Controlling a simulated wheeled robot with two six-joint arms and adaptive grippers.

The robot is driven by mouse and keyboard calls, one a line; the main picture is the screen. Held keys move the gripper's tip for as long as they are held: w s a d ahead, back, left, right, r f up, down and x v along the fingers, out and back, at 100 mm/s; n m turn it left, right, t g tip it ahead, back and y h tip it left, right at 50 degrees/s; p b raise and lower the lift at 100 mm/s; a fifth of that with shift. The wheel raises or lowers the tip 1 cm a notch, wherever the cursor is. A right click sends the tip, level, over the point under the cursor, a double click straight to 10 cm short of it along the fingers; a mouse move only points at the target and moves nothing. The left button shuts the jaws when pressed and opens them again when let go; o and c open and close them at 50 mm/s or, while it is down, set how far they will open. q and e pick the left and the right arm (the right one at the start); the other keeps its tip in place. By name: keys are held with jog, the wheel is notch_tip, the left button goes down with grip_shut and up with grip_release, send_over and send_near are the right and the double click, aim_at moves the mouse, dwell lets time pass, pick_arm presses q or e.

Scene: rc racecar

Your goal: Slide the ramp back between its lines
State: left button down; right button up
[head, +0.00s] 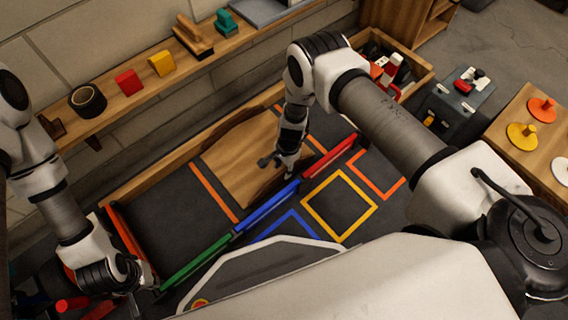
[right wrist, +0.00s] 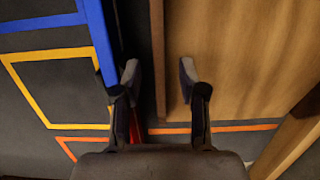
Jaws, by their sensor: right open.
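The ramp (head: 235,165) is a brown wooden piece with curved sides, lying on the dark track. One orange line (head: 213,192) runs just left of it; another orange line (head: 316,143) shows to its right, partly hidden by my right arm. My right gripper (head: 278,164) is open over the ramp's near right part. In the right wrist view the near side edge of the ramp (right wrist: 158,55) lies between its open fingers (right wrist: 160,78); contact cannot be told. An orange line (right wrist: 215,128) shows beyond the ramp's end. My left gripper (head: 143,284) is low at the left; its opening is unclear.
A low barrier of green (head: 195,260), blue (head: 268,207) and red (head: 330,157) sections runs along the track's near side. A wooden wall (head: 155,177) bounds the far side. The dark track left of the ramp is clear. A shelf with blocks (head: 128,82) stands behind.

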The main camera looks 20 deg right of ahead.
jog(key=f, duration=0.1)
jog(key=f+b, duration=0.1)
jog(key=f, duration=0.2)
jog(key=shift+s+a+b, duration=0.1)
jog(key=shift+a+b, duration=0.2)
pick_arm(q)
notch_tip(320, 180, down, 2)
jog(key=shift+f, duration=0.2)
pick_arm(e)
grip_shut()
